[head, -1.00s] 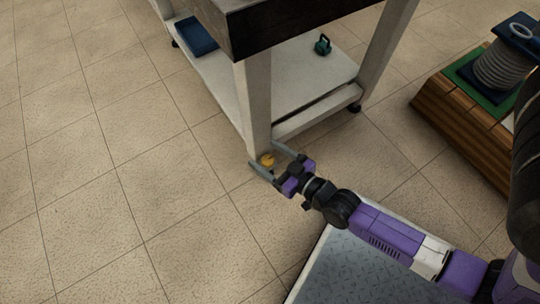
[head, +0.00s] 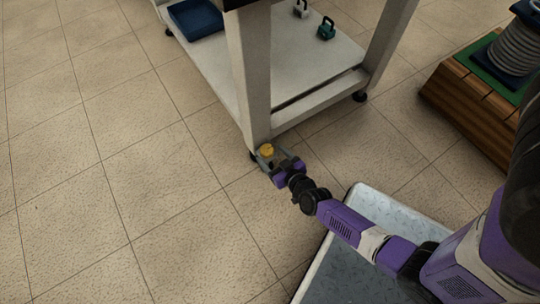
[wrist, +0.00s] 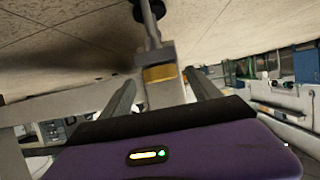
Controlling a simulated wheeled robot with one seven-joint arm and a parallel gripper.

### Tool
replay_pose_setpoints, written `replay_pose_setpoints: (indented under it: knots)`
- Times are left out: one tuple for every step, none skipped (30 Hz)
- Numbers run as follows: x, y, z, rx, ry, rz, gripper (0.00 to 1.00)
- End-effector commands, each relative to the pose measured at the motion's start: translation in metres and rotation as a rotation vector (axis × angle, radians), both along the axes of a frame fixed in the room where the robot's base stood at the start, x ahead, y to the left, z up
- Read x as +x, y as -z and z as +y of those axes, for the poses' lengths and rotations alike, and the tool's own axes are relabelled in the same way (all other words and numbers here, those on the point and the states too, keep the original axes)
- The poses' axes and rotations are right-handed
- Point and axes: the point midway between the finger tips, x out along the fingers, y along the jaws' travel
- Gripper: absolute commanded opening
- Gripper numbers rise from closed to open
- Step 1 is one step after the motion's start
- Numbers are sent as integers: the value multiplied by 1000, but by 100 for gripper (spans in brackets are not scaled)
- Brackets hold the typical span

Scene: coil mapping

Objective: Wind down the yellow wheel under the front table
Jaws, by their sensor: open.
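The yellow wheel (head: 267,150) sits low at the foot of the table's near leg, just above the floor. In the wrist view the yellow wheel (wrist: 160,74) is straight ahead, between the two fingers and beyond or level with their tips; the exact depth is hard to tell. The front table (head: 251,75) has white legs and a lower shelf; its top is mostly out of the head view. My gripper (head: 268,158) is open around the wheel's sides, low by the leg. Whether the fingers touch the wheel cannot be told.
On the lower shelf (head: 310,65) are a blue tray (head: 195,18), a teal weight-like object (head: 326,29) and a grey one (head: 301,9). A wooden crate (head: 470,100) bearing a coil (head: 512,55) stands at right. The tiled floor at left is clear.

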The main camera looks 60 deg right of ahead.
Motion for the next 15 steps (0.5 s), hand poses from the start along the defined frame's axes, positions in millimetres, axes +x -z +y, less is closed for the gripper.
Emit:
replay_pose_setpoints:
  knots:
    - [5,5,-2,1,-1,-1,71]
    - [7,6,-3,1,-1,-1,71]
    - [10,6,-4,1,0,0,71]
    - [11,7,-5,0,0,0,71]
    - [13,7,-6,0,0,0,71]
    - [14,7,-6,0,0,0,71]
    - [14,7,-7,0,0,0,71]
    - [14,7,-7,0,0,0,71]
    - [14,7,-7,0,0,1,71]
    - [15,7,-7,0,0,1,71]
    - [15,7,-7,0,0,1,71]
    - [14,6,-7,0,0,1,71]
    - [14,6,-7,0,0,1,71]
    - [14,6,-7,0,0,1,71]
    - [14,6,-7,0,0,1,66]
